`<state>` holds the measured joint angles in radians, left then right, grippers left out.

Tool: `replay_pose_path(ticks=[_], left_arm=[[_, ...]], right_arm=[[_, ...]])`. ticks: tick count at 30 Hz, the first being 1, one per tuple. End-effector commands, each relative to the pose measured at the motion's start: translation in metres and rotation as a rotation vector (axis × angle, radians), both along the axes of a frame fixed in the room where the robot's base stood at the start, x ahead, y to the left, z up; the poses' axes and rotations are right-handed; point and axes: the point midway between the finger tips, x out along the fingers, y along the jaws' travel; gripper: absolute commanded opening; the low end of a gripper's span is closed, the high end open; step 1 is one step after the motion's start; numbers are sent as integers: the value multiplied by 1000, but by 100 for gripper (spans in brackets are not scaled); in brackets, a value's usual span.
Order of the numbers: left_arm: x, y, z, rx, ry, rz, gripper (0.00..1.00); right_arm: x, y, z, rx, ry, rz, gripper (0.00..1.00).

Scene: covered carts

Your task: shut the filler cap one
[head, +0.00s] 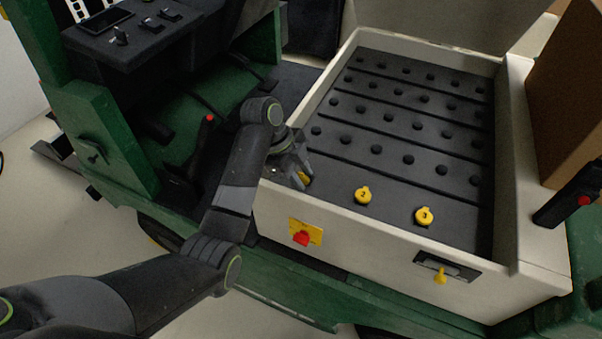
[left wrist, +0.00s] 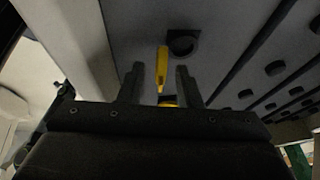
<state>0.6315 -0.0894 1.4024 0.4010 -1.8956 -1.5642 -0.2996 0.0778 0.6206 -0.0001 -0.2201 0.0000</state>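Filler cap one shows in the left wrist view as a narrow yellow piece (left wrist: 162,68), seen edge-on and apparently raised, beside a dark round opening (left wrist: 183,43). In the head view only a bit of its yellow (head: 304,178) shows beside my gripper. My left gripper (head: 302,170) is at the near left corner of the battery tray. In the left wrist view its two fingers (left wrist: 160,86) are apart, with the yellow piece in line with the gap. I cannot tell whether they touch it. Yellow caps two (head: 363,195) and three (head: 424,216) lie flat. My right gripper is out of view.
The white tray wall (head: 385,232) runs along the near side, with a red knob (head: 301,238) and a yellow switch (head: 440,276) on it. Several rows of black plugs (head: 408,159) fill the battery top. A raised lid (head: 440,22) stands behind.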

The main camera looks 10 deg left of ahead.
Motion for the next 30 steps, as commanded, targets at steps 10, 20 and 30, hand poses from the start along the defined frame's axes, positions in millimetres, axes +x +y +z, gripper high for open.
replay_pose_path(ticks=[10,20,30], left_arm=[[0,0,0,0,0,0,0],[1,0,2,7,20,0,0],[8,-2,4,55,167,-1,0]], right_arm=[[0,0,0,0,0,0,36],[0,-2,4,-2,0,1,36],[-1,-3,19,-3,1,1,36]])
